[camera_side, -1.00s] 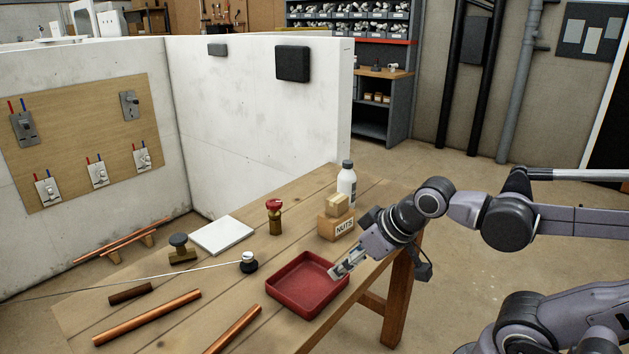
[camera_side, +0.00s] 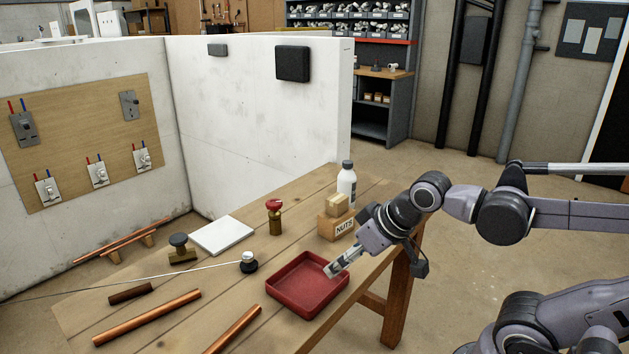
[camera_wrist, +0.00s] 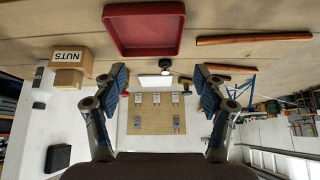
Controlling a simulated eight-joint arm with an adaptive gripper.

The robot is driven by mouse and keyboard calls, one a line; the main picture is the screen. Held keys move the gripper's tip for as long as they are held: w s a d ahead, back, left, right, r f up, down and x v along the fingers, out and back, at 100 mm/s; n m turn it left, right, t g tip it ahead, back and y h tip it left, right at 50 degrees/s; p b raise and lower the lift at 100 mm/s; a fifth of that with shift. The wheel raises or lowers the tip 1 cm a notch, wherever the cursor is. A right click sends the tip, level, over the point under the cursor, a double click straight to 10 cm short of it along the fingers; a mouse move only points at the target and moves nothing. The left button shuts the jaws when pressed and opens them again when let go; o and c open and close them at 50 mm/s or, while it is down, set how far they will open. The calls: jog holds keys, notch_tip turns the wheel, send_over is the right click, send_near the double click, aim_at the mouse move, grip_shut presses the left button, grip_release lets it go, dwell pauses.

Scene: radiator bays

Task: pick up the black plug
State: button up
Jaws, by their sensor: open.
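The black plug (camera_side: 249,267) stands on the wooden bench just behind the red tray's left side. It has a round black base and a shiny metal top, and a thin pale line runs from it to the left. In the wrist view a small dark shape that looks like the plug (camera_wrist: 165,73) shows beyond the tray, between my fingers. My gripper (camera_side: 332,270) is over the tray's right side, to the right of the plug and apart from it. In the wrist view its fingers (camera_wrist: 160,86) are spread wide with nothing between them.
The red tray (camera_side: 275,290) lies between my gripper and the plug. A NUTS box (camera_side: 335,227) and a white bottle (camera_side: 347,185) stand behind my gripper. A red-handled valve (camera_side: 275,218), a black-knobbed valve (camera_side: 181,250), a white plate (camera_side: 222,235) and copper pipes (camera_side: 147,318) surround the plug.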

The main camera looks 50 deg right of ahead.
jog(key=w+r+m+g, duration=0.2)
jog(key=w+r+m, duration=0.25)
jog(key=w, duration=0.25)
jog(key=m+g, duration=0.5)
jog(key=m, duration=1.2)
send_over(248, 255)
notch_tip(248, 255, down, 8)
jog(key=shift+w+a+f+m, duration=0.1)
jog(key=shift+w+f+m, duration=0.1)
jog(key=shift+f+m, duration=0.35)
notch_tip(248, 255, down, 11)
jog(key=shift+s+r, duration=0.1)
jog(key=shift+r, duration=0.1)
jog(key=c, duration=1.2)
